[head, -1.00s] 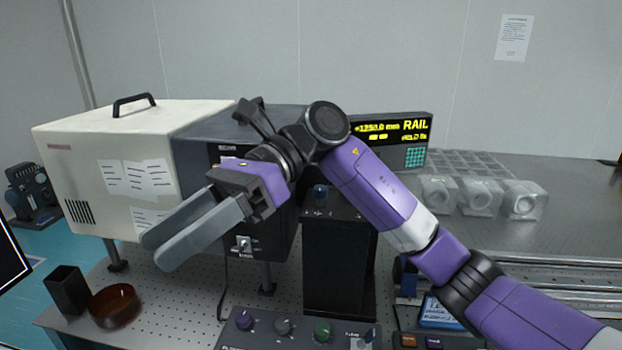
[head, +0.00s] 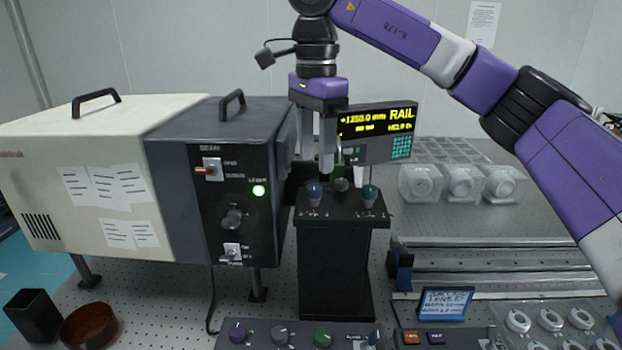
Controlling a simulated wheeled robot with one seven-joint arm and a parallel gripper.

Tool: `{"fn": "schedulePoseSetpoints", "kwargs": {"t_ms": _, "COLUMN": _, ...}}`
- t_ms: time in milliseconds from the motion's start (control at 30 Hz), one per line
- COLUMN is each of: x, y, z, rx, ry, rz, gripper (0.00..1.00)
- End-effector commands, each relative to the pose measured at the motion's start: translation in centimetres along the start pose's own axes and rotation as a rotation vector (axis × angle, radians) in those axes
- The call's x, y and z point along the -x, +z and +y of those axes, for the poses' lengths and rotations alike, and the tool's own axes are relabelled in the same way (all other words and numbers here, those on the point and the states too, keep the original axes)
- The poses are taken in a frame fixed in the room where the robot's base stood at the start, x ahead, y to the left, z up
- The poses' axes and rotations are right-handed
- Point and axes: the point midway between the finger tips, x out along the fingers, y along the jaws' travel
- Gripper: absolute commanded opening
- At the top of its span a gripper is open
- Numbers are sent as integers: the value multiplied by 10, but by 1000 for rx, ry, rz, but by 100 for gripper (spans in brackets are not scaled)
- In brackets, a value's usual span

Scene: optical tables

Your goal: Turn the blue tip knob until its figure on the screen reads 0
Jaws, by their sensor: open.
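No figure for tip is legible.
A dark box (head: 225,155) with a switch and a lit green lamp stands left of the post, beside a cream box (head: 85,150). A control panel (head: 300,336) with several knobs lies in front. Clear lens holders (head: 462,184) and rails (head: 500,262) are on the right.

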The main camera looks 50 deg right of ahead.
Motion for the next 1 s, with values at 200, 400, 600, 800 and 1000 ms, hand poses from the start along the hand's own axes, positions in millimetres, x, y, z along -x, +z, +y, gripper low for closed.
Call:
{"fn": "schedulePoseSetpoints", "kwargs": {"t_ms": 200, "x": -36, "y": 1, "z": 1, "rx": 2, "ry": 2, "rz": -3, "gripper": 49}}
{"fn": "schedulePoseSetpoints", "kwargs": {"t_ms": 400, "x": -55, "y": 2, "z": 0, "rx": 2, "ry": 1, "rz": -4, "gripper": 49}}
{"fn": "schedulePoseSetpoints", "kwargs": {"t_ms": 600, "x": -59, "y": 2, "z": 0, "rx": 1, "ry": -1, "rz": -4, "gripper": 49}}
{"fn": "schedulePoseSetpoints", "kwargs": {"t_ms": 800, "x": -59, "y": 2, "z": 0, "rx": 2, "ry": -1, "rz": -4, "gripper": 37}}
{"fn": "schedulePoseSetpoints", "kwargs": {"t_ms": 1000, "x": -59, "y": 2, "z": 0, "rx": 2, "ry": 0, "rz": -4, "gripper": 0}}
